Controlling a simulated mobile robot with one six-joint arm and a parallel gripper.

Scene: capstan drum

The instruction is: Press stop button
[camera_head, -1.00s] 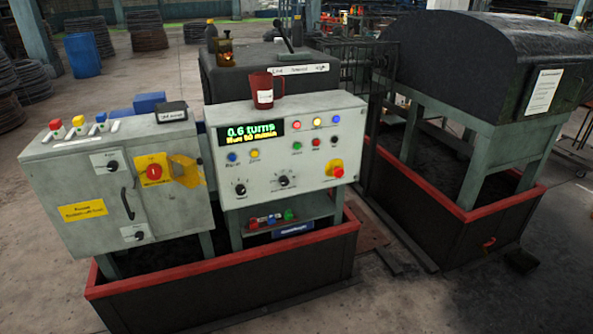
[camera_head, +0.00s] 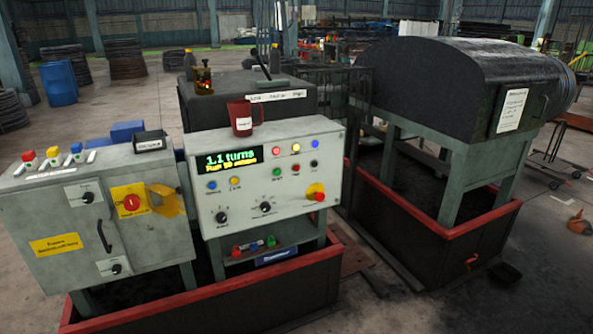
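The control panel (camera_head: 222,196) is a pale sloped box in the middle of the view. On its right half a small red button (camera_head: 295,168) sits between a green button (camera_head: 276,172) and a black one (camera_head: 314,163); their labels are too small to read surely. A red mushroom button (camera_head: 319,196) on a yellow base is at the lower right. The display (camera_head: 228,158) reads "1.1 turns" with a blurred second line. My gripper is not in view, and nothing covers the panel's buttons.
A grey cabinet (camera_head: 75,225) with a red-and-yellow switch (camera_head: 132,203) stands left of the panel. A red mug (camera_head: 240,118) sits on top. Red-rimmed trays (camera_head: 190,301) surround the machine bases. A dark covered drum (camera_head: 440,85) stands right. Open floor (camera_head: 555,290) lies at the lower right.

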